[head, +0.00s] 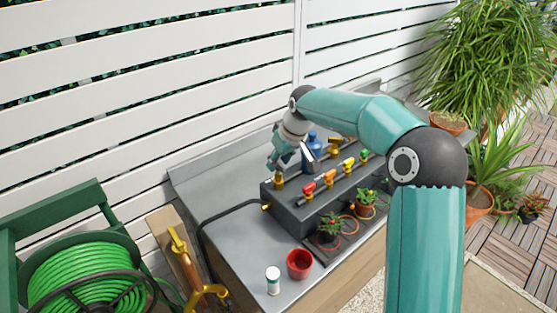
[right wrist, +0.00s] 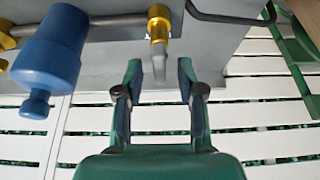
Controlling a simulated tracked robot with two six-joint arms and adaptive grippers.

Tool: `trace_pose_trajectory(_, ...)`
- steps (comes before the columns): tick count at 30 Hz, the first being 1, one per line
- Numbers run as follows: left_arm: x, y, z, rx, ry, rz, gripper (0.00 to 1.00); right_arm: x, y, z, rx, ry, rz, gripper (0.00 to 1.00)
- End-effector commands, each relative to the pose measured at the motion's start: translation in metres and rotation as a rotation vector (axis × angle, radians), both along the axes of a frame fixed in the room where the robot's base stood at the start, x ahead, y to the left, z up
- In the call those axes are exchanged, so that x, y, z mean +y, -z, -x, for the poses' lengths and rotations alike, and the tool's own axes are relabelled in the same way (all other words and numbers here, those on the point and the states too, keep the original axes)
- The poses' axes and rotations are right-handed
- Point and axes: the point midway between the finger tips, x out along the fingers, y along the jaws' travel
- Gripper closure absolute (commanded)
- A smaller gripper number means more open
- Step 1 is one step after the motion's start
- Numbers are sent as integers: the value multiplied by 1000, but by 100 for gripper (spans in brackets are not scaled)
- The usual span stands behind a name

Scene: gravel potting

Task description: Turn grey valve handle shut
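The grey valve handle (right wrist: 159,67) points down from its brass valve (right wrist: 158,22) in the right wrist view. My right gripper (right wrist: 160,75) is open, with one finger on each side of the grey handle and a visible gap on both sides. In the head view my right gripper (head: 277,165) is at the near-left end of the dark manifold box (head: 290,212), just above a brass valve (head: 279,184). The grey handle cannot be made out there. My left gripper is not in view.
Red (head: 309,189), orange (head: 329,177), yellow (head: 349,163) and green (head: 364,154) handles line the box. A blue bottle (right wrist: 48,60) stands near the gripper. A red pot (head: 299,264), white jar (head: 272,280) and small plants stand in front. A black hose (head: 226,209) runs left.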

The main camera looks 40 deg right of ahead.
Motion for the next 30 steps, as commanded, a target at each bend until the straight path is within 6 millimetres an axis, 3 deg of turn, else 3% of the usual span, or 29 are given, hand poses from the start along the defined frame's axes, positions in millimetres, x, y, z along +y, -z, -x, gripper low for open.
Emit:
trace_pose_trajectory(9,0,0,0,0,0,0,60,-1,3,-1,0,1,1,61)
trace_pose_trajectory(17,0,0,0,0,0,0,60,-1,3,0,0,1,1,100)
trace_pose_trajectory(30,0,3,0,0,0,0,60,0,3,0,0,38,0,100)
